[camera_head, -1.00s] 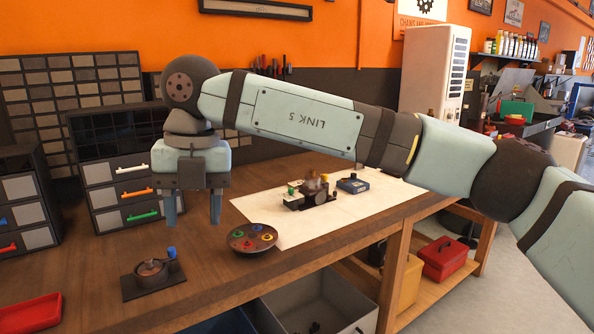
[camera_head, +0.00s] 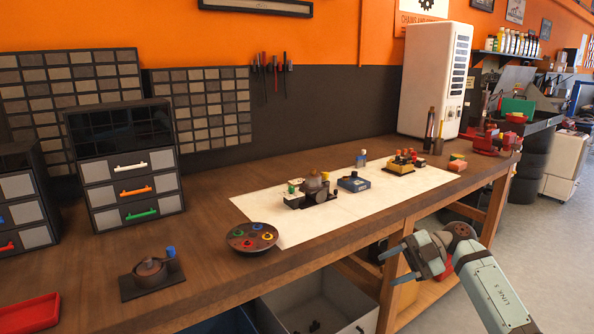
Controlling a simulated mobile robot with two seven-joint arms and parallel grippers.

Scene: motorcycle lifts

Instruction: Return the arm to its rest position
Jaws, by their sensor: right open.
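My right arm (camera_head: 490,292) comes in from the lower right corner. Its gripper (camera_head: 392,267) is open and empty, with its two fingers pointing left. It shows in front of the bench's front edge and lower shelf, apart from the items on the bench top. My left gripper is out of view.
The wooden bench (camera_head: 205,262) bears a white mat (camera_head: 300,232) with a small mechanical assembly (camera_head: 313,190) and a blue box (camera_head: 353,182). A round dish (camera_head: 252,237), a black fixture (camera_head: 151,277), a red tray (camera_head: 30,313) and a drawer cabinet (camera_head: 128,170) also stand there.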

